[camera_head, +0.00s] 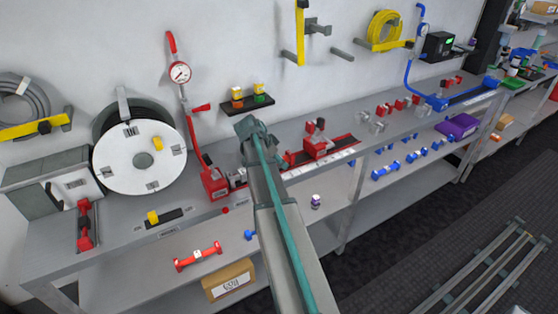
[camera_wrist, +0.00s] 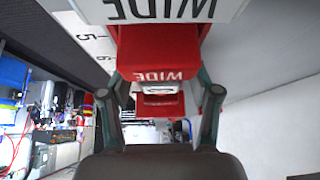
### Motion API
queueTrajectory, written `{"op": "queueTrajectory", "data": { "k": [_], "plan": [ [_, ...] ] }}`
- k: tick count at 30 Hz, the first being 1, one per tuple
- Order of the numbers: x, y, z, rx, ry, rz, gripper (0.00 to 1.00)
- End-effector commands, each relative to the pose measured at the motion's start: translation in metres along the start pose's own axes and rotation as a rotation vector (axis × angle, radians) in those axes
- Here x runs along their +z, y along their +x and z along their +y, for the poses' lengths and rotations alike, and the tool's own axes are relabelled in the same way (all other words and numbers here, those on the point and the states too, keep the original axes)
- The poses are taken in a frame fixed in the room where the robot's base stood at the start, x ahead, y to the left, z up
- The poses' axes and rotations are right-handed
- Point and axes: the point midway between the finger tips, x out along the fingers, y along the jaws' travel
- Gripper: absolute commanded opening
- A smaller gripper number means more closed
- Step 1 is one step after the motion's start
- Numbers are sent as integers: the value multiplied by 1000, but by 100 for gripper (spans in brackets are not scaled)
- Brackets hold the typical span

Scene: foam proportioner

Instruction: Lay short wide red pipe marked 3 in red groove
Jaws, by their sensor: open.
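In the wrist view my gripper (camera_wrist: 160,88) is open, its fingers to either side of a red block (camera_wrist: 158,50) marked WIDE. Whether they touch it is unclear. In the head view my arm hides the fingertips, near the left end of a red rail (camera_head: 345,145) with a white numbered strip. A red fixture (camera_head: 317,145) stands on that rail. A red pipe (camera_head: 198,256) with wide ends and a white label lies on the lower shelf. Another red piece (camera_head: 85,225) lies at the bench's left. No 3 is readable.
A red gauge stand (camera_head: 213,182) rises left of my arm. A white reel (camera_head: 140,158) stands farther left. Small red and grey blocks (camera_head: 385,110) sit to the right, with blue pipes (camera_head: 400,165) on the shelf below. The floor (camera_head: 450,220) in front is partly clear.

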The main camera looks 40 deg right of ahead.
Motion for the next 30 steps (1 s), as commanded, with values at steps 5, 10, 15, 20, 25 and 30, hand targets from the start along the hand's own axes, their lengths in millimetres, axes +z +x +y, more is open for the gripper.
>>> {"op": "queueTrajectory", "data": {
  "k": [5,10,15,20,25,30],
  "plan": [
    [-1,-7,0,-1,0,0,62],
    [-1,-30,0,-3,1,1,62],
    [-1,-64,0,-3,1,1,62],
    [-1,-92,-1,-3,0,1,62],
    [-1,-113,-1,-1,0,1,62],
    [-2,-122,0,-1,0,1,62]
  ]
}}
